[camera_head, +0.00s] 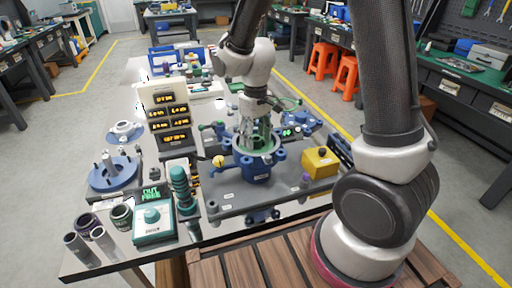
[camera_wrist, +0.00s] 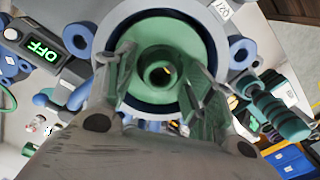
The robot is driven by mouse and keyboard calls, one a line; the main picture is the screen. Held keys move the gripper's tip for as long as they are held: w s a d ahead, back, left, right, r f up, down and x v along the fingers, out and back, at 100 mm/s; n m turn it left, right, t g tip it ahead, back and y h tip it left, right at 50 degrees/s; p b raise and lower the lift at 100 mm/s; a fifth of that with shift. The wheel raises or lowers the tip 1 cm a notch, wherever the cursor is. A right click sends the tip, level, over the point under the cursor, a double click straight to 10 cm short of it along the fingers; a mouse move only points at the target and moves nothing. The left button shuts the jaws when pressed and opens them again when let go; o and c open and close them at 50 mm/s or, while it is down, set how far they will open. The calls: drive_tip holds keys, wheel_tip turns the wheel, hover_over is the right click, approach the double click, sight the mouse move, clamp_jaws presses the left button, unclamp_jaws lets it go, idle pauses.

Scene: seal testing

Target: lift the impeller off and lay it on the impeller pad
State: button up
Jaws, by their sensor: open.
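The blue round housing (camera_head: 257,172) stands on the grey plate in the middle of the bench. My gripper (camera_head: 254,133) points down into its open top, with the fingers apart. In the wrist view the fingers (camera_wrist: 162,82) are on either side of a green round part with a raised central hub (camera_wrist: 161,73), which looks like the impeller. It sits inside the housing's pale rim. The fingers seem close to the hub, but I cannot tell whether they touch it. I cannot make out the impeller pad for certain.
A yellow block (camera_head: 319,162) stands right of the housing. A teal ribbed cylinder (camera_head: 181,190) and a teal box (camera_head: 154,222) stand left of it. A blue disc with posts (camera_head: 113,173) and a display stand (camera_head: 168,115) are further left.

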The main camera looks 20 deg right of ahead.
clamp_jaws()
drive_tip(key=shift+r, duration=0.1)
